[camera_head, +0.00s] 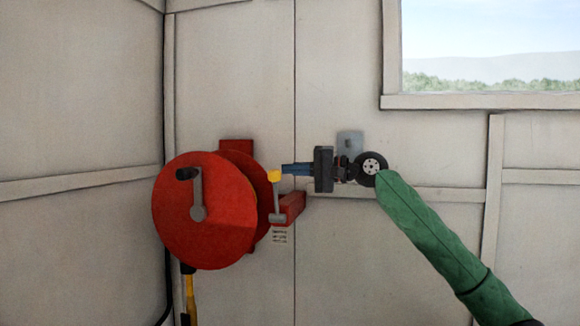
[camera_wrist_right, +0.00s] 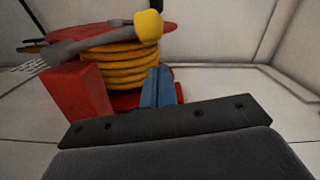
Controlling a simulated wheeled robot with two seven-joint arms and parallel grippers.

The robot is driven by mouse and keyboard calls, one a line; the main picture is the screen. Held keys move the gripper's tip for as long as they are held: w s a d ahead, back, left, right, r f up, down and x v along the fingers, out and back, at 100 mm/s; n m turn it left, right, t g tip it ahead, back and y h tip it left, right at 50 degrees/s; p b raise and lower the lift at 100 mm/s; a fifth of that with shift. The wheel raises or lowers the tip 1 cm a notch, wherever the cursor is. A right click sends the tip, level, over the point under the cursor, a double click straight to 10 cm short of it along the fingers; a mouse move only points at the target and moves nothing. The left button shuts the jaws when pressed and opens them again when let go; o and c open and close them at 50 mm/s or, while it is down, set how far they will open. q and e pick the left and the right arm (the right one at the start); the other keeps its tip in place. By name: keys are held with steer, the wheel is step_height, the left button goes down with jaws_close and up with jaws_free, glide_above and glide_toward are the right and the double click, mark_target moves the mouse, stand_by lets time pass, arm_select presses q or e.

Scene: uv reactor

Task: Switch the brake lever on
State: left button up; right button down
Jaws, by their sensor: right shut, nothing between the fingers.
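The brake lever (camera_head: 277,198) is a grey arm with a yellow knob (camera_head: 274,176) on its upper end. It stands upright at the right side of the red hose reel. In the right wrist view the lever (camera_wrist_right: 92,40) runs leftward from its yellow knob (camera_wrist_right: 149,26). My right gripper (camera_head: 284,168) comes from the right, with its blue fingers shut and empty. Its tips are close beside the knob in the head view; I cannot tell whether they touch. The fingers also show in the wrist view (camera_wrist_right: 157,78), below the knob. My left gripper is not in view.
The red reel (camera_head: 205,235) is mounted on the pale panelled wall, with a crank handle (camera_head: 198,195) on its front. A red bracket (camera_head: 290,207) sits below my right gripper. Yellow hose (camera_wrist_right: 118,68) is wound on the reel. A window (camera_head: 490,50) is at upper right.

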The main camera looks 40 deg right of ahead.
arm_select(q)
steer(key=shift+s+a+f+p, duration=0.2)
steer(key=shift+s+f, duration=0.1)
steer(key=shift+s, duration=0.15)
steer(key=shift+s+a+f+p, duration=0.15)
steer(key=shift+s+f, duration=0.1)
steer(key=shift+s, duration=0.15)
arm_select(e)
steer(key=shift+s+a+f, duration=0.15)
steer(key=shift+s+a, duration=0.1)
steer(key=shift+a, duration=0.2)
steer(key=shift+s+a+f, duration=0.1)
steer(key=shift+s+a, duration=0.15)
steer(key=shift+a, duration=0.2)
steer(key=shift+s, duration=0.1)
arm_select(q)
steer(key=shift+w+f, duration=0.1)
arm_select(e)
steer(key=shift+a, duration=0.1)
